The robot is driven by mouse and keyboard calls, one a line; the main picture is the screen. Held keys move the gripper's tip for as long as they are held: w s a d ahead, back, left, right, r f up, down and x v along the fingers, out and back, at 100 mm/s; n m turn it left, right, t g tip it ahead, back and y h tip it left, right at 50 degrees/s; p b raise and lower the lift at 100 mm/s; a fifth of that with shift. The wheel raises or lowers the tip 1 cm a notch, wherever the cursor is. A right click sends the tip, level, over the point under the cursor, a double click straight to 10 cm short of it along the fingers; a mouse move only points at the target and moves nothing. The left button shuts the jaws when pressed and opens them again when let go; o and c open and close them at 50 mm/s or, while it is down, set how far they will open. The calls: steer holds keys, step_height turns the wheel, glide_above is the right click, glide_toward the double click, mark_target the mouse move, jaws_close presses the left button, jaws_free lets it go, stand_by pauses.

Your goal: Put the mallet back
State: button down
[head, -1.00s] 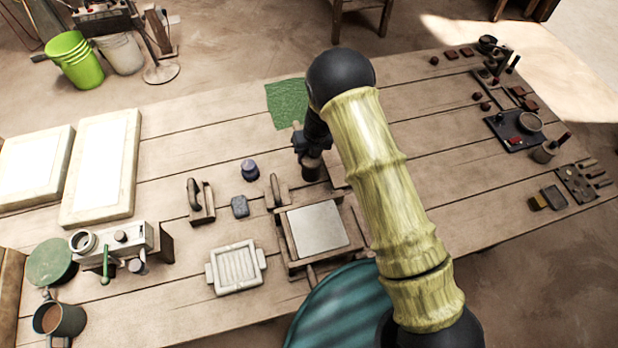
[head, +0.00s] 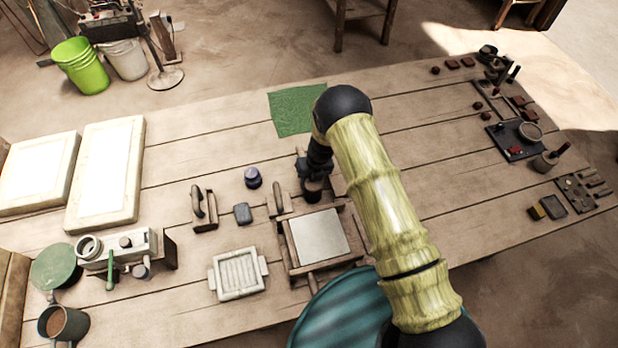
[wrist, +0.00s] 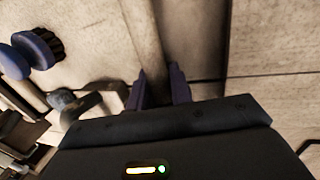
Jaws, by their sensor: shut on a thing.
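My gripper (head: 314,178) is beyond the back edge of the tile press (head: 285,250), low over the table in the head view. It is shut on a brown wooden thing (head: 313,194), which I take to be the mallet; the arm partly hides it. In the wrist view, the two blue-purple fingers (wrist: 159,92) close on it, and a wide brown wooden shape (wrist: 190,40) fills the space ahead of them. I cannot tell its full outline or whether it touches the table.
A green mat (head: 292,112) lies behind my gripper. A purple-topped jar (head: 253,177), grey block (head: 242,214), handled wooden tool (head: 204,212) and pale ribbed tray (head: 238,274) are to the left. Small tools line the right end. Bare planks lie left of the mat.

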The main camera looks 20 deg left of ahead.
steer(key=shift+w+f, duration=0.1)
steer(key=c, duration=1.3)
jaws_free()
steer(key=shift+o, duration=0.2)
steer(key=b+v, duration=0.1)
steer(key=v, duration=1.1)
steer(key=shift+b, duration=0.4)
